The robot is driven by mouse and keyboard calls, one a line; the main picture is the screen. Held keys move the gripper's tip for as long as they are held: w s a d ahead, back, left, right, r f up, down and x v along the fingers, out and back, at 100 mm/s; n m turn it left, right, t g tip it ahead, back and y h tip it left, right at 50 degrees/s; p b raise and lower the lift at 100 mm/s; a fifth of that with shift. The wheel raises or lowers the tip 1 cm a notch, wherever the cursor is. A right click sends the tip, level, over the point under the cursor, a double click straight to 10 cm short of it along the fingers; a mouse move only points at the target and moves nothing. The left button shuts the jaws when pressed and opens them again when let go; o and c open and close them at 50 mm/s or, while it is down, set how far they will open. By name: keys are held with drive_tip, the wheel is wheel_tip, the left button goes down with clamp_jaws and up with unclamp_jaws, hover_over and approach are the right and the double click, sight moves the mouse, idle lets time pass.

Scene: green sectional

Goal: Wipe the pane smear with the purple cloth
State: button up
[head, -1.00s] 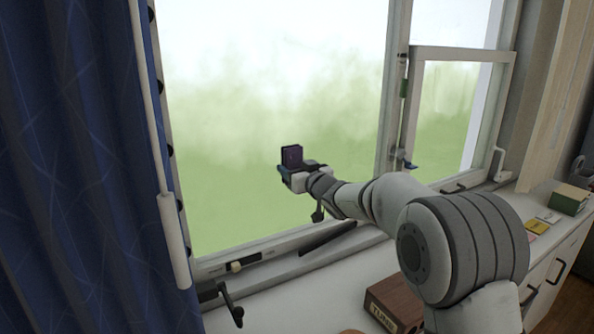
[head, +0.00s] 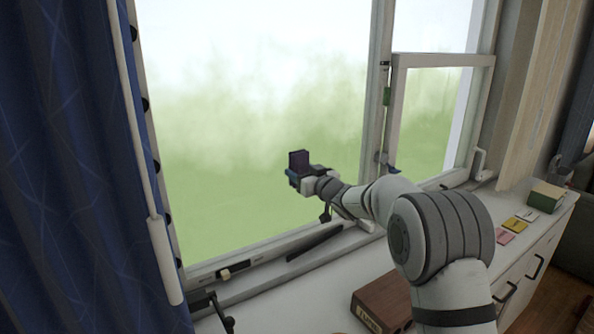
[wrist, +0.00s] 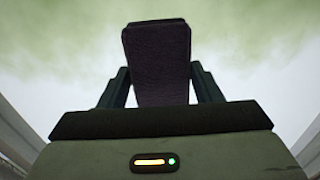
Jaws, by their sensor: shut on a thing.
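The purple cloth (head: 299,160) shows as a dark, folded, block-like pad. My gripper (head: 301,174) is shut on it and holds it up in front of the large window pane (head: 220,150). In the wrist view the cloth (wrist: 157,65) stands up between the two dark fingers. I cannot tell whether the cloth touches the glass. No distinct smear stands out on the pane; the view through it is blurred green below and white above.
A blue curtain (head: 70,180) hangs at the left. A smaller, open window sash (head: 398,120) is at the right. A brown box (head: 385,300) sits on the white sill below my arm.

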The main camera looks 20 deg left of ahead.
drive_tip(key=shift+w+d, duration=0.25)
drive_tip(key=shift+w, duration=0.05)
drive_tip(key=shift+w+d+r+p, duration=0.2)
drive_tip(key=shift+w+d+p, duration=1.7)
drive_tip(key=shift+w+p, duration=0.25)
drive_tip(key=shift+w+d+f, duration=0.2)
drive_tip(key=shift+w+d, duration=0.3)
drive_tip(key=shift+w, duration=0.2)
drive_tip(key=b, duration=0.2)
approach(319, 162)
drive_tip(key=shift+w+a, duration=0.15)
drive_tip(key=shift+a, duration=0.1)
drive_tip(key=shift+v, duration=1.5)
